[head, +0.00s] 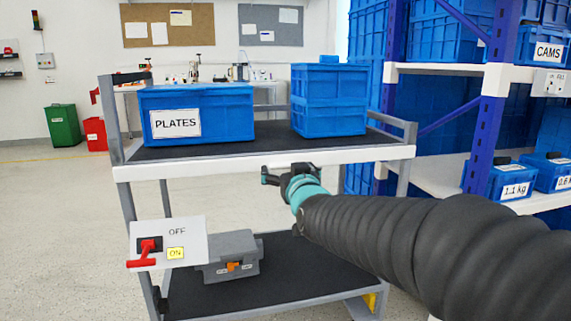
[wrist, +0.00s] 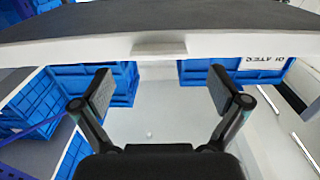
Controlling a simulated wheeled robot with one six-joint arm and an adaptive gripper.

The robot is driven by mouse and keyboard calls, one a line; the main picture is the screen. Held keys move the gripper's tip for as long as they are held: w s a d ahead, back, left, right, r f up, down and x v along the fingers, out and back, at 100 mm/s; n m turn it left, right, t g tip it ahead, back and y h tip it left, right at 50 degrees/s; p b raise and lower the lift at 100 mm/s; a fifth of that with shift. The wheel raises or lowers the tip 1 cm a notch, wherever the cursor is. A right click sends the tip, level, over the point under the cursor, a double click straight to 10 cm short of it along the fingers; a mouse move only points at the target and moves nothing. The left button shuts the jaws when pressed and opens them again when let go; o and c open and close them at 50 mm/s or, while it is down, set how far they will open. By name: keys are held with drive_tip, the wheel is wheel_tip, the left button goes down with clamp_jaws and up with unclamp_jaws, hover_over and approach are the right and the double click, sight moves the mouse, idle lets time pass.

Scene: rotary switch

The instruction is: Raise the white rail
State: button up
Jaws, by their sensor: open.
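The white rail (head: 220,163) runs along the front edge of the cart's upper shelf in the head view. In the wrist view the white rail (wrist: 260,43) crosses the upper part of the picture, with a small raised tab (wrist: 158,48) near its middle. The tab lies beyond the gap between the fingertips. I cannot tell whether a finger touches the rail.
A blue PLATES bin (head: 220,118) and a stacked blue crate (head: 328,100) stand on the upper shelf. A red rotary switch (head: 146,252) on a white OFF/ON panel hangs at lower left. A grey toolbox (head: 230,255) sits on the lower shelf. Blue racking (head: 486,130) stands right.

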sight(284, 165)
drive_tip(key=shift+x, duration=2.6)
